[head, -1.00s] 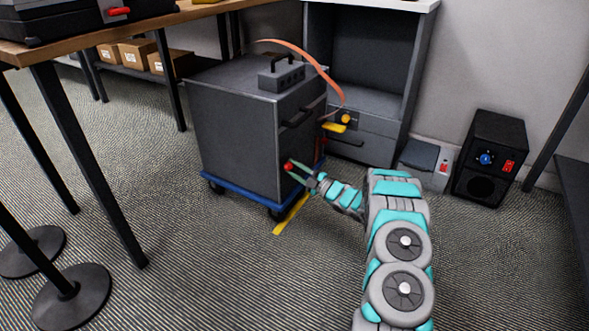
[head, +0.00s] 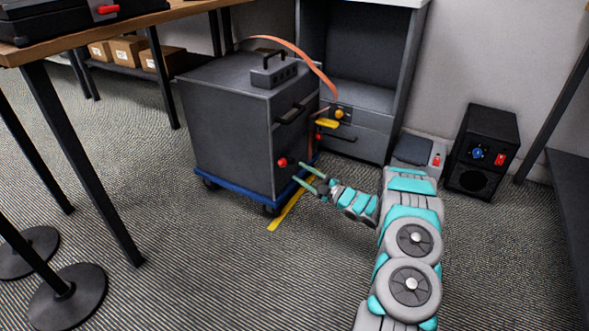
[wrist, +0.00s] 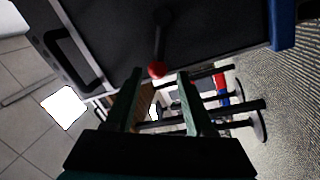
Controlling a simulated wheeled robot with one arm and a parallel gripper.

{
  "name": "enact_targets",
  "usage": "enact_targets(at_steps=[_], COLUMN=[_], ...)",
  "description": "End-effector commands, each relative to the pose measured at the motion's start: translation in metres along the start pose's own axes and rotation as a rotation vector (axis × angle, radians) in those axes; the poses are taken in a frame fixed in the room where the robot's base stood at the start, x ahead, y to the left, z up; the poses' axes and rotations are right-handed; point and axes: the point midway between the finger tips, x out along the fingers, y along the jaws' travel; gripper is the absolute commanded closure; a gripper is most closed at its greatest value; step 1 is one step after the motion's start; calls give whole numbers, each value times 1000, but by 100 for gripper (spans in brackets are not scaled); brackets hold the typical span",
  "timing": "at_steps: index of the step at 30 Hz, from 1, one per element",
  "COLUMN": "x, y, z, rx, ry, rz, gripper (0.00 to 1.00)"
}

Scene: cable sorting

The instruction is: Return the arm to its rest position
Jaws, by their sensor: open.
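My gripper (head: 305,176) is open and empty, with its two green fingers apart. In the head view it is just right of the grey cabinet (head: 228,135) on the blue wheeled base, beside a red knob (head: 282,162) on the cabinet's front. A small gap shows between the fingertips and the knob. In the wrist view my gripper (wrist: 160,85) shows both fingers spread, with the red knob (wrist: 157,70) on its dark stem beyond and between the tips. My arm stretches from the lower right of the head view toward the cabinet.
An orange cable (head: 300,52) arches over the cabinet toward a yellow knob (head: 339,113) on the grey shelf unit (head: 405,85). A black box (head: 482,150) stands by the wall at right. A wooden table (head: 140,22) is at upper left.

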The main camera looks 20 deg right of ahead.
Motion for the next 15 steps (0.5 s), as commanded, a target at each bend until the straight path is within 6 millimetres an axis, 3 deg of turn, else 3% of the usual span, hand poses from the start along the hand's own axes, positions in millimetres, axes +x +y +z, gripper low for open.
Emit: enact_targets(at_steps=[15], x=[-8], y=[-1], z=[0], rx=[1], ry=[0], rz=[-1], gripper=[46])
